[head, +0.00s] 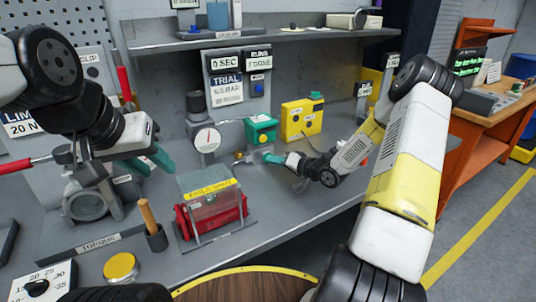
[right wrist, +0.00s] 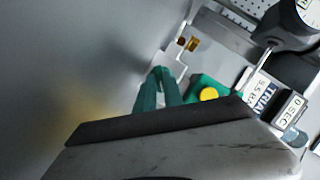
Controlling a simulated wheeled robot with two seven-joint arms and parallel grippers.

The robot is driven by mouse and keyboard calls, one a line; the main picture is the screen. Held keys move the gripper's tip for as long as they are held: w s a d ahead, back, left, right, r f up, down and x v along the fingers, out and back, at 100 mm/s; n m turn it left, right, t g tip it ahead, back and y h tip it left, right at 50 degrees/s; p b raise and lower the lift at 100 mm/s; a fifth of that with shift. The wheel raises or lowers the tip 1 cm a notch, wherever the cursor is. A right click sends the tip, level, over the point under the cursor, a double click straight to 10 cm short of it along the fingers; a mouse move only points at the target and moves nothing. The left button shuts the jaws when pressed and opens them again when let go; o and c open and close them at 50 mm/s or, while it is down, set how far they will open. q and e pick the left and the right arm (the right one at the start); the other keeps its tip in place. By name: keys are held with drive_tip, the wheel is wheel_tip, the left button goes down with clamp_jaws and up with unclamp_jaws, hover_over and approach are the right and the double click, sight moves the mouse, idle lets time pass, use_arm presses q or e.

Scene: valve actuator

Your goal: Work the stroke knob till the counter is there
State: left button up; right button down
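The display board (head: 238,80) on the back wall carries a "0 SEC" sign, a "RUNS" counter (head: 259,60) whose text is too small to read surely, and a "TRIAL" sign. A small brass knob (head: 240,156) sits low beside the gauge, and shows in the right wrist view (right wrist: 193,44); I cannot read a label naming it the stroke knob. My right gripper (head: 270,158) points at it from the right, with its teal fingertips (right wrist: 160,70) close together, empty and apart from it. My left gripper (head: 150,163) hangs over the bench at left, fingers spread and empty.
A green box (head: 261,130) with a yellow button stands just behind my right gripper, with a yellow box (head: 301,118) beside it. A round gauge (head: 207,139) stands left. A covered red cylinder (head: 212,213) and a wooden-handled tool (head: 148,217) occupy the front.

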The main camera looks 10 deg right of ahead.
idle(0.4)
drive_tip(key=n+h, duration=0.2)
drive_tip(key=n, duration=0.1)
drive_tip(key=shift+s+a+r, duration=0.1)
drive_tip(key=shift+a+r, duration=0.05)
drive_tip(key=shift+a, duration=0.05)
drive_tip(key=n+h, duration=0.2)
drive_tip(key=n, duration=0.1)
drive_tip(key=shift+a+t, duration=0.1)
drive_tip(key=shift+t, duration=0.3)
drive_tip(key=shift+n, duration=0.3)
drive_tip(key=c, duration=1.5)
unclamp_jaws()
drive_tip(key=shift+o, duration=0.2)
drive_tip(key=shift+s, duration=0.1)
drive_tip(key=v, duration=0.7)
drive_tip(key=shift+s+r, duration=0.15)
drive_tip(key=shift+s, duration=0.2)
